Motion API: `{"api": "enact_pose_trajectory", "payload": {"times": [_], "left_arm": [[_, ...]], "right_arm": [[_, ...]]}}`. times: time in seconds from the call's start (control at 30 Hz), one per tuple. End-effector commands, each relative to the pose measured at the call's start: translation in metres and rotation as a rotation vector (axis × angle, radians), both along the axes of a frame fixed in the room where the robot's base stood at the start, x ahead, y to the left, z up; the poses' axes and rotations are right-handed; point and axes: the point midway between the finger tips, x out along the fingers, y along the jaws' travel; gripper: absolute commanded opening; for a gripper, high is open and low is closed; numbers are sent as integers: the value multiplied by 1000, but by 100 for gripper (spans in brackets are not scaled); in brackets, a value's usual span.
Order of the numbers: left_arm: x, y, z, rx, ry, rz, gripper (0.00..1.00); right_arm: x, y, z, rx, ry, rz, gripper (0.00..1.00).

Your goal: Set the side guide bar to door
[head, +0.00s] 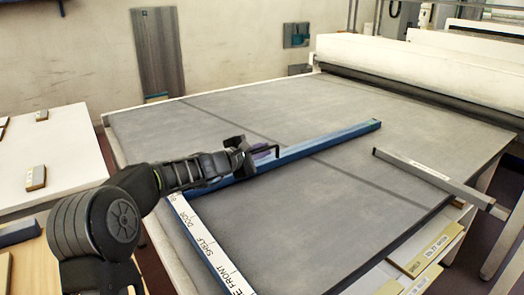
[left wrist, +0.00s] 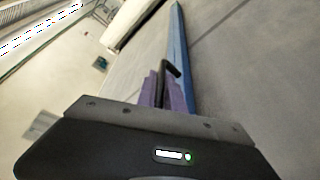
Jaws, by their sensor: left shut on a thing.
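The blue side guide bar (head: 325,142) lies across the grey conveyor bed, running from the scale at the left edge towards the back right. The white scale strip (head: 204,241) on that edge carries words, among them DOOR (head: 190,226), SHELF and a partly cut FRONT. The bar's near end is partly hidden by my arm; it appears to meet the scale above DOOR, by a partly hidden label. My left gripper (head: 264,152) is shut on the bar's dark handle. In the left wrist view its purple fingers (left wrist: 168,92) flank the bent handle (left wrist: 171,69) beside the blue bar (left wrist: 179,60).
A grey bar (head: 425,172) with a white label crosses the bed's right edge. Yellow-labelled pieces (head: 440,243) lie below the bed at the right front. A white table (head: 70,155) stands at left. A white machine housing with a dark roller (head: 420,90) closes the back.

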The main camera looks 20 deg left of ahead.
Motion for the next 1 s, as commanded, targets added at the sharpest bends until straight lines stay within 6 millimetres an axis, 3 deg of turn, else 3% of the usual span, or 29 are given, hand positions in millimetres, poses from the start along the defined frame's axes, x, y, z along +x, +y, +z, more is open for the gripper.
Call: {"api": "enact_pose_trajectory", "payload": {"times": [0.77,1.0], "left_arm": [[-1,-1,-2,0,1,-1,0],[-14,-26,-7,0,-2,-3,0]], "right_arm": [[0,0,-2,0,0,0,36],[0,0,-36,0,0,0,36]]}}
